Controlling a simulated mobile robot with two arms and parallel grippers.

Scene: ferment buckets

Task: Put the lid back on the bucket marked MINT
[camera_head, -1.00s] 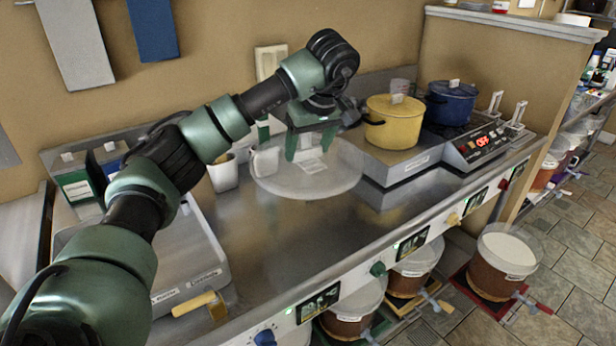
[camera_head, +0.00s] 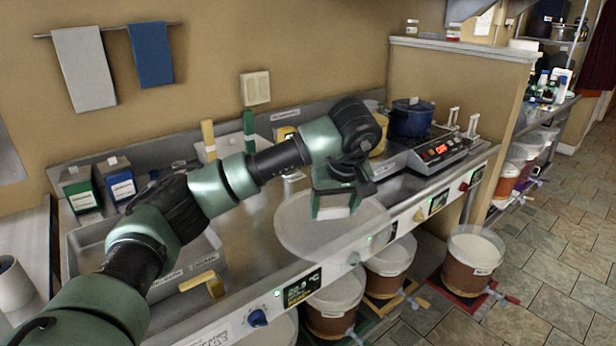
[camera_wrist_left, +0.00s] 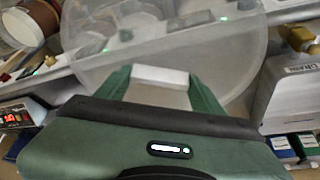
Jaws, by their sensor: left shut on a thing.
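A translucent round lid (camera_head: 292,228) hangs level from my left gripper (camera_head: 334,212), over the counter's front edge. In the left wrist view the gripper (camera_wrist_left: 160,88) is shut on the lid's pale handle (camera_wrist_left: 160,77), and the clear disc (camera_wrist_left: 225,60) spreads beyond the fingers. Brown buckets stand below: one (camera_head: 474,262) on the floor at right, clear of the counter, with a pale top, and others under the counter (camera_head: 387,268), (camera_head: 333,305). Their labels are too small to read, so I cannot tell which is MINT. My right gripper is not in view.
The steel counter (camera_head: 240,243) carries a blue pot (camera_head: 411,118), a partly hidden yellow pot (camera_head: 379,135), a hot plate (camera_head: 440,150) and a tray (camera_head: 205,262). A red dolly (camera_head: 470,304) bears the right bucket. Tiled floor (camera_head: 540,285) is open at right.

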